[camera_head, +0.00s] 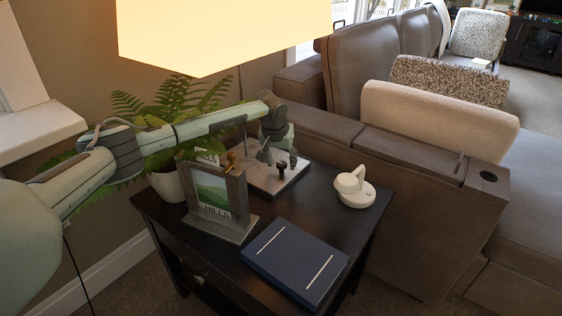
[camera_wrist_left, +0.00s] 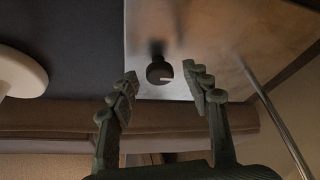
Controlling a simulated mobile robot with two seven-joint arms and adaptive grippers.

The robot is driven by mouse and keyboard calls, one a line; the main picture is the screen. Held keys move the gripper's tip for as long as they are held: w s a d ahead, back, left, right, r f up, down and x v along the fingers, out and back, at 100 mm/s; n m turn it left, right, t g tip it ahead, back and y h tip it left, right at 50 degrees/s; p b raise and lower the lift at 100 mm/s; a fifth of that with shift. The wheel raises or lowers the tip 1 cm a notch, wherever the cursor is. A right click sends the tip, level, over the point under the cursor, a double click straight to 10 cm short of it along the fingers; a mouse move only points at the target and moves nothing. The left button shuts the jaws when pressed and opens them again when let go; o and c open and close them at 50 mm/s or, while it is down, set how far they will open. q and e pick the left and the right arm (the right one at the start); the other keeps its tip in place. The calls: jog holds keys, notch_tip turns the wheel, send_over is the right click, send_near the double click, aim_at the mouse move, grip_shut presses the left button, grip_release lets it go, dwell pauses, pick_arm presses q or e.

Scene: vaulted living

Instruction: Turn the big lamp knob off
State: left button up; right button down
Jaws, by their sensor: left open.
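The lamp shade (camera_head: 225,35) is lit and glows at the top of the head view. The lamp's metal base plate (camera_head: 262,183) stands on the dark side table; it also shows in the left wrist view (camera_wrist_left: 205,40). A dark round knob (camera_head: 282,169) sits on the plate. In the left wrist view the knob (camera_wrist_left: 158,72) shows a pale line on its face. My left gripper (camera_head: 277,158) is open, with its fingertips (camera_wrist_left: 160,85) on either side of the knob's line of view, seemingly short of it. A brass-coloured knob (camera_head: 231,160) is partly visible behind the picture frame. My right gripper is not in view.
A picture frame (camera_head: 237,187) stands close beside the base. A navy book (camera_head: 295,262) and a round white object (camera_head: 355,190) lie on the side table (camera_head: 215,268). A potted fern (camera_head: 168,184) is behind my left arm. A sofa (camera_head: 420,180) borders the table.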

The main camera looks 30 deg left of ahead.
pick_arm(q)
jog(key=shift+w, duration=0.1)
grip_shut()
dwell(0.3)
